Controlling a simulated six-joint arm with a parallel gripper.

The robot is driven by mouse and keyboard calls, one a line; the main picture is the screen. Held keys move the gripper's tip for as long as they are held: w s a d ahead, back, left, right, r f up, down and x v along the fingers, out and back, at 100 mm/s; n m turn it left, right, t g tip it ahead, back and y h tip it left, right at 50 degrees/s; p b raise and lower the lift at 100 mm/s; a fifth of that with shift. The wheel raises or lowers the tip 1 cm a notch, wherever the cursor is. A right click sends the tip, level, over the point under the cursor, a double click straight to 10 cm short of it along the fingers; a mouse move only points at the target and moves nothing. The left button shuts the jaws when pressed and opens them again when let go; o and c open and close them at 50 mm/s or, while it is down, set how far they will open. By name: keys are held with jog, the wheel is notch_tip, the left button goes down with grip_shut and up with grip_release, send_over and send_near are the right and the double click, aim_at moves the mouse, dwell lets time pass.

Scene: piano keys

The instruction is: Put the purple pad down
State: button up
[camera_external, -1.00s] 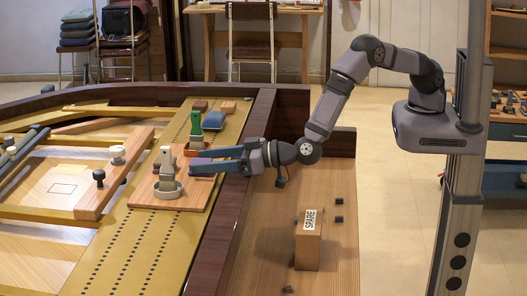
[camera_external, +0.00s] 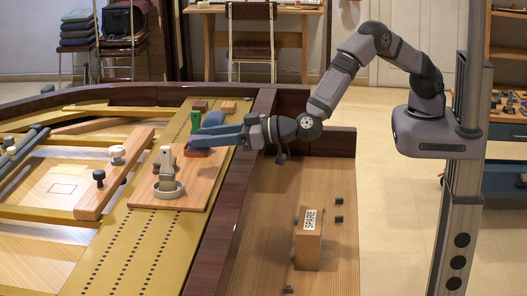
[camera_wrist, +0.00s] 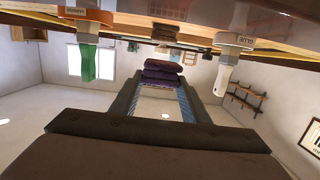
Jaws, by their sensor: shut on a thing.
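My gripper (camera_external: 192,139) reaches left over the wooden board (camera_external: 197,185), its two blue-grey fingers level. It is shut on the purple pad (camera_wrist: 163,66), which shows dark and layered between the fingertips in the wrist view. In the external view the fingers largely hide the pad. A purple and reddish block (camera_external: 196,152) shows just below the fingertips; I cannot tell whether it is the held pad or a separate piece, or whether the pad touches the board.
A green-handled tool (camera_external: 196,119) stands just behind the fingertips. A pale-handled tool (camera_external: 166,160) stands in front, by a round dish (camera_external: 168,190). A blue pad (camera_external: 213,119) lies behind the fingers. A SPARE block (camera_external: 308,245) stands on the lower shelf.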

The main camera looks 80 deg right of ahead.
jog(key=shift+r, duration=1.85)
